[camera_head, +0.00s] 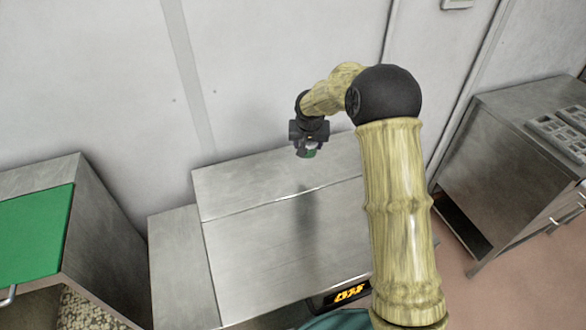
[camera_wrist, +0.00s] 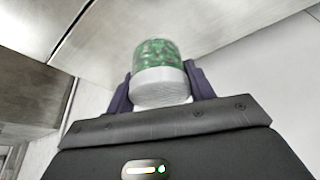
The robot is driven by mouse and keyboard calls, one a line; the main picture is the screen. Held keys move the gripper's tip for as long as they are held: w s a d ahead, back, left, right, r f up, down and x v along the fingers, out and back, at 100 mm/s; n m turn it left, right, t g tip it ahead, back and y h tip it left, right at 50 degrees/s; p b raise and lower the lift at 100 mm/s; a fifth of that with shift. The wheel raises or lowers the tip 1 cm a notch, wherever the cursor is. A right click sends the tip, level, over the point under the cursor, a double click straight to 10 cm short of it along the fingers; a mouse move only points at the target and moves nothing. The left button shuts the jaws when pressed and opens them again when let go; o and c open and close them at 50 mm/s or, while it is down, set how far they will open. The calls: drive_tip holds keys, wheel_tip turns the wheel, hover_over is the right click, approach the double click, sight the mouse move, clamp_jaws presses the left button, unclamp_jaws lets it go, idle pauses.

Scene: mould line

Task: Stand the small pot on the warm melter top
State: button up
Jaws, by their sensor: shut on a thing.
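My gripper (camera_wrist: 160,88) is shut on a small pot (camera_wrist: 157,52), which has a green patterned part and a white part in the wrist view. In the head view my gripper (camera_head: 308,150) hangs above the back part of a metal-topped unit, and a bit of the pot's green (camera_head: 310,154) shows between the fingers. The unit, which looks like the melter (camera_head: 280,245), has a flat bare top with a seam across it and an orange lit display (camera_head: 350,293) at its front. The pot appears apart from the top, with a shadow on the metal below.
A green-topped counter (camera_head: 32,235) stands at the left. A lower metal ledge (camera_head: 180,265) adjoins the unit's left side. A steel bench with a mould tray (camera_head: 560,135) stands at the right. A pale wall (camera_head: 280,70) rises close behind my gripper. The metal top is clear.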

sight(308, 154)
wheel_tip(308, 154, down, 6)
drive_tip(key=shift+r+p, duration=0.1)
drive_tip(key=shift+p, duration=0.55)
drive_tip(key=shift+f+p, duration=0.55)
drive_tip(key=shift+f, duration=1.35)
drive_tip(key=shift+f, duration=0.1)
drive_tip(key=o, duration=1.1)
drive_tip(key=shift+o, duration=0.2)
drive_tip(key=b+v, duration=0.2)
drive_tip(key=v, duration=1)
drive_tip(key=shift+b, duration=0.4)
